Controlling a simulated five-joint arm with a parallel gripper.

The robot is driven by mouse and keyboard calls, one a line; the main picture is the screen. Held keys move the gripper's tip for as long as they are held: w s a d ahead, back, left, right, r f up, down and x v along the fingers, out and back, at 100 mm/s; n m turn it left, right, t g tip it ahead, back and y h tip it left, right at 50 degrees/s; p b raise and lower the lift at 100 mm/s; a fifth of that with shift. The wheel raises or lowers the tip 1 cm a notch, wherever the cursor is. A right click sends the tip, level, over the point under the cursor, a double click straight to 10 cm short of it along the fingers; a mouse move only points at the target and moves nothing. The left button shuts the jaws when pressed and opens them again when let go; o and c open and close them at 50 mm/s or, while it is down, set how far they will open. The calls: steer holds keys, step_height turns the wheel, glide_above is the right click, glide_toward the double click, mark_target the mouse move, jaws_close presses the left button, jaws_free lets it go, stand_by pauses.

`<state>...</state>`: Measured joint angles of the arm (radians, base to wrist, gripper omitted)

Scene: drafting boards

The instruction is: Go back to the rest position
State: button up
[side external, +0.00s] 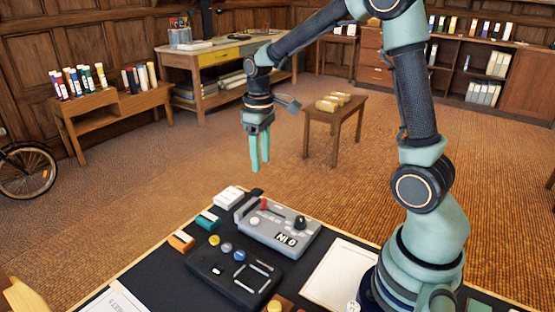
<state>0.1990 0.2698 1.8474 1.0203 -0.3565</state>
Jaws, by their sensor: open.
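My gripper (259,168) hangs from my arm in the upper middle of the side external view, with its two pale green fingers pointing down. The fingers are a little apart and nothing shows between them. In the picture the fingertips are above the far edge of the dark drafting board (160,275). A grey device (277,226) with a red part, a black knob and a small display stands on the board below and to the right of the fingertips. The gripper does not touch it.
A black device (234,277) lies in front of the grey one. A white block (228,198), an orange-and-white block (181,241), a teal-and-white block (208,221) and small round pieces (226,247) lie nearby. A white sheet (341,272) lies at right. The air around my gripper looks clear.

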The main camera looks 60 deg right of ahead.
steer(key=s+a+r+m+t, duration=0.1)
steer(key=s+a+r+t, duration=0.4)
steer(key=s+a+r, duration=0.3)
steer(key=shift+s+r+m+t, duration=0.35)
steer(key=shift+s+r, duration=0.35)
steer(key=shift+s, duration=0.8)
stand_by(0.5)
